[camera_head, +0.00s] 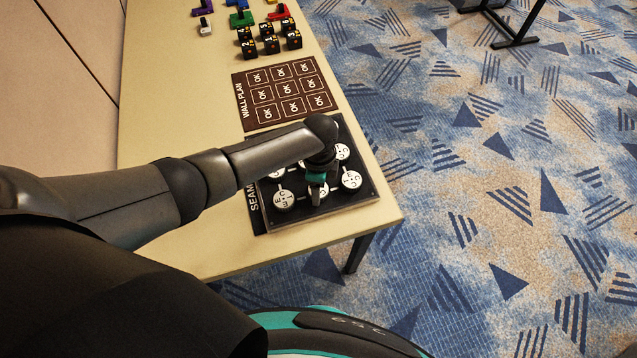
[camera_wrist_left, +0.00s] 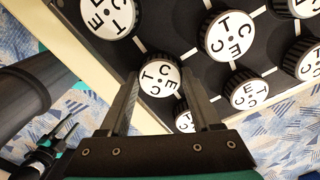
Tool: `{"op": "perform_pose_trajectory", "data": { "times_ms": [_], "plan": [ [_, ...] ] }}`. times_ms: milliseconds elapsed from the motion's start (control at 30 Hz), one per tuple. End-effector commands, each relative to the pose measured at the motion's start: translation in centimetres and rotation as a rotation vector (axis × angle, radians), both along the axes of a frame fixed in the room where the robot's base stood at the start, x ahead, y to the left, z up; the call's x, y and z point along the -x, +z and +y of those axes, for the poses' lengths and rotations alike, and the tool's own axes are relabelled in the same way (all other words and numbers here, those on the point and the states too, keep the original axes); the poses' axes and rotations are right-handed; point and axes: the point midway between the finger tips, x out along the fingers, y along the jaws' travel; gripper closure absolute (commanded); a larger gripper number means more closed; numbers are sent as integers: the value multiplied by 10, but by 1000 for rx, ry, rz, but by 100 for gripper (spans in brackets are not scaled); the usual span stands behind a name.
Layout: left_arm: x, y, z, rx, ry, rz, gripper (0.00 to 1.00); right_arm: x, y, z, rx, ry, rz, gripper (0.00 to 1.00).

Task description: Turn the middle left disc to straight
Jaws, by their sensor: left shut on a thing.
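The dark seam board (camera_head: 330,206) lies at the table's near right corner and carries rows of round white discs with black letters. My left gripper (camera_head: 316,187) reaches down over the middle disc of the row nearest me. In the left wrist view, my left gripper (camera_wrist_left: 160,100) has its two fingers on either side of a white lettered disc (camera_wrist_left: 158,78), shut on it. This disc's letters look tilted. Its neighbours show in the head view at left (camera_head: 283,199) and right (camera_head: 351,180). My arm hides part of the board.
A brown wall plan card (camera_head: 285,94) with OK squares lies beyond the board. Black numbered cubes (camera_head: 268,45) and coloured blocks (camera_head: 242,18) stand farther back. The beige table (camera_head: 190,120) is clear at left; its right edge drops to carpet.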

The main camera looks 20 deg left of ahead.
Motion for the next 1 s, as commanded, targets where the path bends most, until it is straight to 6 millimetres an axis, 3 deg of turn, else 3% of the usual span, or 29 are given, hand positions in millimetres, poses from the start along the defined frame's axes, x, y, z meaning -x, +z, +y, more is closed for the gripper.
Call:
{"op": "perform_pose_trajectory", "data": {
  "times_ms": [500, 1000],
  "plan": [
    [0, 0, -1, 3, -433, -2, 92, 0, 3, 0, 0, 0, 0, 50],
    [0, 0, -1, 4, -592, -2, 92, 0, 3, 0, 0, 0, 0, 50]
  ]
}}
